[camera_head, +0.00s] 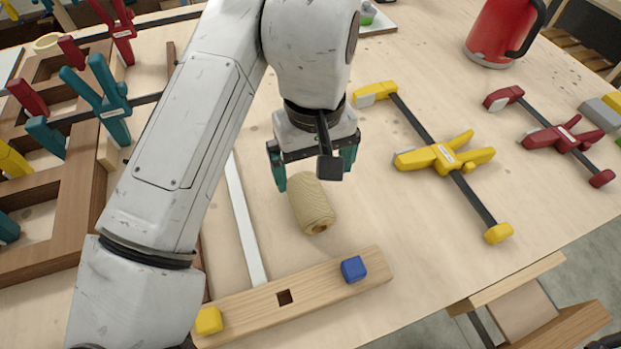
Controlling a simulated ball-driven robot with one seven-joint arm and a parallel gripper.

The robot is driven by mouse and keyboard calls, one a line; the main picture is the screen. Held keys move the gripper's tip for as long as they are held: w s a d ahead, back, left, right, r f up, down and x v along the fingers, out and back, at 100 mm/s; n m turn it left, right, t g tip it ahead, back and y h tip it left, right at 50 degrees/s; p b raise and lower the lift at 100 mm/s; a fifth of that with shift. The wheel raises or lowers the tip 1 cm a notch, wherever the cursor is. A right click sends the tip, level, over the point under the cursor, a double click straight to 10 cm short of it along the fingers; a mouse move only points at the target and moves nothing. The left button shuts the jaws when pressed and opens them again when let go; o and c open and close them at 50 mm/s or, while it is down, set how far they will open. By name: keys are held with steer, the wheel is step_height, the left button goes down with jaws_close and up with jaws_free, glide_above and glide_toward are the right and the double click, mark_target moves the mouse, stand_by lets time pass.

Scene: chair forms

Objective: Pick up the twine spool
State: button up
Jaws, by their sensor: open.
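The twine spool (312,205) is a tan, wound cylinder lying on its side on the light wooden table (420,250). Its near end shows a dark core hole. My gripper (313,170) is above the spool's far end, pointing down. Its teal fingers are spread apart, one at the left of the spool and one at the right. I cannot tell how far down the fingers reach beside the spool. A dark part of my gripper stands in front of the gap between the fingers.
A wooden bar (320,296) with a blue block (353,269) and a yellow block (208,321) lies nearer the front edge. A yellow clamp (440,157) and a red clamp (560,135) lie right. A red kettle (497,32) stands behind. A clamped wooden frame (75,205) is left.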

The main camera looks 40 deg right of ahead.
mark_target(309, 193)
step_height(309, 193, down, 5)
steer(key=shift+w+r, duration=0.1)
steer(key=shift+r, duration=0.05)
steer(key=shift+w+a+f, duration=0.1)
steer(key=shift+a+f, duration=0.05)
steer(key=shift+f, duration=1.3)
steer(key=shift+w+a+f, duration=0.1)
steer(key=shift+f, duration=1.3)
steer(key=shift+c, duration=0.4)
steer(key=c, duration=1)
